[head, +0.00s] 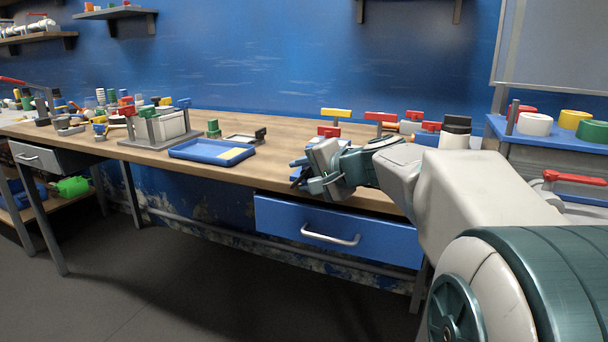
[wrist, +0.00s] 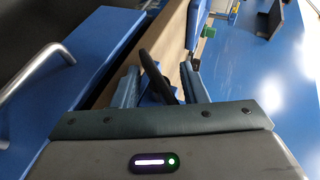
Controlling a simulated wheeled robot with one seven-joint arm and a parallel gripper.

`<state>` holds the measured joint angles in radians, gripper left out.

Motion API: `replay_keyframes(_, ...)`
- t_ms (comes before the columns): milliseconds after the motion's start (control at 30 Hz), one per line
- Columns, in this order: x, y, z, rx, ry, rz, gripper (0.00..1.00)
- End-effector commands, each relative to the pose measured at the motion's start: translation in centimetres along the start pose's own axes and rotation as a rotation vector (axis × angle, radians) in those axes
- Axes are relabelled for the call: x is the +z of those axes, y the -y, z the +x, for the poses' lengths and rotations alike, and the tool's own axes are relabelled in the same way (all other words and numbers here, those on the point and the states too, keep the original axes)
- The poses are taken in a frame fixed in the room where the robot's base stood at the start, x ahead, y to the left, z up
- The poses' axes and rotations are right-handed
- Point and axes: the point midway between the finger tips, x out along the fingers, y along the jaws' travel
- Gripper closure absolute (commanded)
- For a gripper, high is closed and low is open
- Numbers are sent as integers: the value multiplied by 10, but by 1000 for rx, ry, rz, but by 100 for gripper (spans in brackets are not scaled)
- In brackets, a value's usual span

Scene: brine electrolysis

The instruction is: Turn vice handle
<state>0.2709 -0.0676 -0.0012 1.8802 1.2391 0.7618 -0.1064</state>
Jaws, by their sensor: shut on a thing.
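My gripper (head: 302,170) is at the front edge of the workbench, above the blue drawer. In the wrist view its two fingers (wrist: 162,82) stand on either side of a dark slanting bar, the vice handle (wrist: 156,72), and are shut on it. The handle slants from upper left to lower right there. Blue parts show behind the fingers, but I cannot tell how much of this is the vice body. In the head view my gripper and arm hide most of the vice.
The blue drawer (head: 330,235) with its metal pull is just below my gripper. A blue tray (head: 190,153) lies on the workbench (head: 270,172) to the left. Red- and yellow-topped parts (head: 336,113) stand behind my gripper. Open floor (head: 200,290) lies in front.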

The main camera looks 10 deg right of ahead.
Motion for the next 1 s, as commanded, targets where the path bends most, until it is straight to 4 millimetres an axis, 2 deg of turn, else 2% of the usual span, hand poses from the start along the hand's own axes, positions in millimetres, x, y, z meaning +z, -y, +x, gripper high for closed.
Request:
replay_keyframes(133,-2,-3,-3,5,-3,4,69)
replay_keyframes(1000,2,24,-59,0,0,0,69)
